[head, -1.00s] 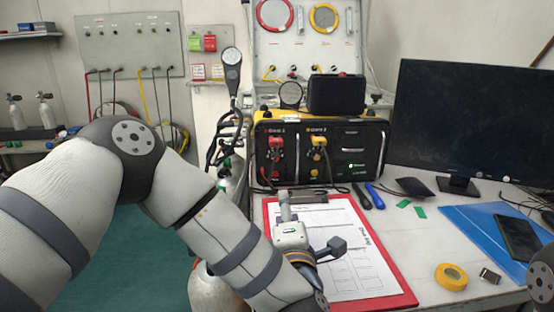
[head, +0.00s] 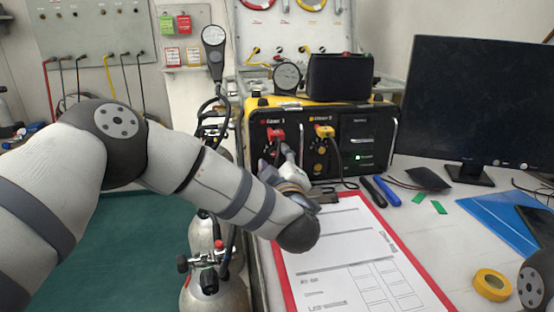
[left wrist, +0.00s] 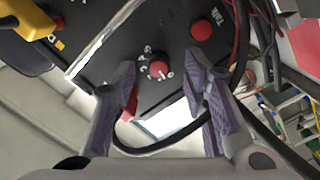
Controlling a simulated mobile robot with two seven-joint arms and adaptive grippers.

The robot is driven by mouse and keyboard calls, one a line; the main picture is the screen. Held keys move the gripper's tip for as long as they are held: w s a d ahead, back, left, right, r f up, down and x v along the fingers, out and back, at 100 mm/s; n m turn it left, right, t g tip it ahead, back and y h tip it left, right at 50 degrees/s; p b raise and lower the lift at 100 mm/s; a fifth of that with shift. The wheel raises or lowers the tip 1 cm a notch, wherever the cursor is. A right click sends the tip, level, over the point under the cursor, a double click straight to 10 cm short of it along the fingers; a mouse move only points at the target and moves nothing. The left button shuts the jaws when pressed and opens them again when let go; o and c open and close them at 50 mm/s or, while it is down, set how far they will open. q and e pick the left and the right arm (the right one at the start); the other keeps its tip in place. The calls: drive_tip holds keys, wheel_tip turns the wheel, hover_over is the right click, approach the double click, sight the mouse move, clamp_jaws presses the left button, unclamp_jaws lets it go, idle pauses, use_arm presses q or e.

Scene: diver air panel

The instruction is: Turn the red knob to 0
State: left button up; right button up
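The black air panel box (head: 345,131) has a red side at left and a yellow side to its right. In the left wrist view the round red knob (left wrist: 159,68) sits on the black face with small white marks around it. Which mark it points at is too small to tell. My left gripper (left wrist: 160,84) is open, its two purple-grey fingers on either side of the knob with a gap to each. In the head view my left gripper (head: 285,157) is at the box's left front, below the red connector (head: 275,135), and hides the knob. My right gripper is out of view.
A second red button (left wrist: 201,29) marked Talk is close to one finger. A black cable (left wrist: 165,145) loops past the fingers. A red clipboard (head: 385,235) lies below my arm. A monitor (head: 470,100), blue folder (head: 497,216) and yellow tape (head: 492,284) are at right.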

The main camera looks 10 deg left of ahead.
use_arm(q)
drive_tip(key=shift+x, duration=0.8)
drive_tip(key=shift+r, duration=0.1)
drive_tip(key=shift+c, duration=0.5)
clamp_jaws()
drive_tip(key=shift+n, duration=0.7)
drive_tip(key=shift+o, duration=0.5)
unclamp_jaws()
drive_tip(key=v, duration=1.2)
drive_tip(key=shift+d, duration=0.1)
